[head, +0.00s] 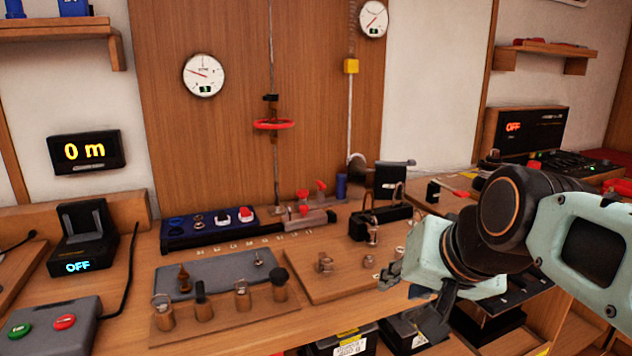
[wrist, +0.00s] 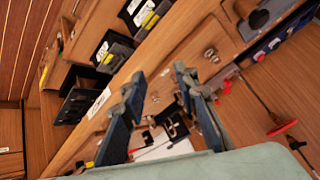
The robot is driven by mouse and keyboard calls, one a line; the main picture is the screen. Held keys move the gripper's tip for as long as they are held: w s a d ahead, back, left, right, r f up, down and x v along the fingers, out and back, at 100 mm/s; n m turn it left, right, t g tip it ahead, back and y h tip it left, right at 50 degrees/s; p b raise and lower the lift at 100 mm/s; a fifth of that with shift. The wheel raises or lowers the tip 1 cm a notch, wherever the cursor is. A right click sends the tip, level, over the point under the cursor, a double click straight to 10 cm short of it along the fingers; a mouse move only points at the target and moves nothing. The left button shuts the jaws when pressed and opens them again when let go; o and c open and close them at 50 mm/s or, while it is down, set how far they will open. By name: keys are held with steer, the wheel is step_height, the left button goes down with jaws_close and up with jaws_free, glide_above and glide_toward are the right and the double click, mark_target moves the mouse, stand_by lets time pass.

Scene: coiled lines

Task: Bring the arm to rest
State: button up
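My gripper (head: 402,298) is at the right of centre in the head view, over the front right part of the wooden workbench (head: 330,252). My arm reaches in from the right edge. In the wrist view my gripper (wrist: 157,84) shows two dark blue-grey fingers spread apart, with nothing held between them. The workbench and small metal fittings show beyond the fingertips. The gripper's fingers are small and partly hidden by its body in the head view.
A wooden board with metal fittings (head: 325,263) lies left of my gripper. A black holder (head: 380,220) stands behind it. A rack with blue, white and red pieces (head: 200,228) is farther left. Labelled black boxes (head: 345,342) sit below the bench front.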

steer(key=s+f+n+g+h+p, duration=0.25)
steer(key=s+f, duration=0.35)
steer(key=s, duration=0.4)
step_height(320, 180, up, 27)
steer(key=p, duration=2.6)
steer(key=shift+y+p, duration=0.35)
steer(key=shift+y, duration=0.1)
steer(key=shift+w, duration=0.1)
